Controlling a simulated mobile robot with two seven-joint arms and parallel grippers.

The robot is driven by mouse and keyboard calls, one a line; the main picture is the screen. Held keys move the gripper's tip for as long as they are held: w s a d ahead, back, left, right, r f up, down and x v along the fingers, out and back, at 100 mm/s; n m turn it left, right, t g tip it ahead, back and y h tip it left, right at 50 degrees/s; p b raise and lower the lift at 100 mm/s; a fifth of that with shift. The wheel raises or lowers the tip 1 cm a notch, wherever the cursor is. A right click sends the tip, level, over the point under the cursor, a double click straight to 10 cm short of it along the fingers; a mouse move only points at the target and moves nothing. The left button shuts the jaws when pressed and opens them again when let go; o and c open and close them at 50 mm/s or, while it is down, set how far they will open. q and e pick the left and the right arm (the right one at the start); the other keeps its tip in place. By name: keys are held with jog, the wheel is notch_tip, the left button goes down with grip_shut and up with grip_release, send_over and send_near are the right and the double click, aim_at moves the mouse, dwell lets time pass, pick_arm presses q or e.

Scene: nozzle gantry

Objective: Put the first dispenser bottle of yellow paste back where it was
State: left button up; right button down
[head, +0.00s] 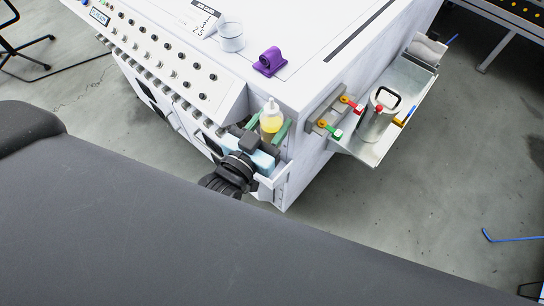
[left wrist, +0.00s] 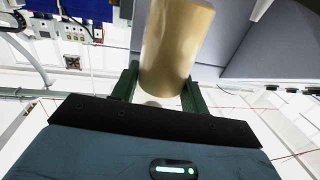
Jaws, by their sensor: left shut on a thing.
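The dispenser bottle of yellow paste (head: 271,117) has a clear body and a pale nozzle tip, and stands about upright at the near corner of the white cabinet. My left gripper (head: 268,126) is shut on it, with one green finger on each side. In the left wrist view, the bottle (left wrist: 176,45) shows as a tan cylinder between the fingers of my left gripper (left wrist: 160,88). The gripper hides the bottle's lower part in the head view, so I cannot tell whether its base touches anything. My right gripper is not in view.
A white bracket or tray (head: 276,184) sits low at the cabinet corner. A clear cup (head: 231,38) and a purple roll holder (head: 269,62) stand on the cabinet top (head: 330,25). Red and green valves (head: 345,106) and a metal side tray (head: 378,148) holding a canister (head: 379,115) project at right.

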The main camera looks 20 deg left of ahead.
pick_arm(q)
notch_tip(320, 180, down, 12)
jog(key=b, duration=0.2)
jog(key=shift+f+b, duration=0.35)
jog(key=shift+f, duration=1.35)
jog(key=shift+f, duration=0.2)
jog(key=o, duration=0.7)
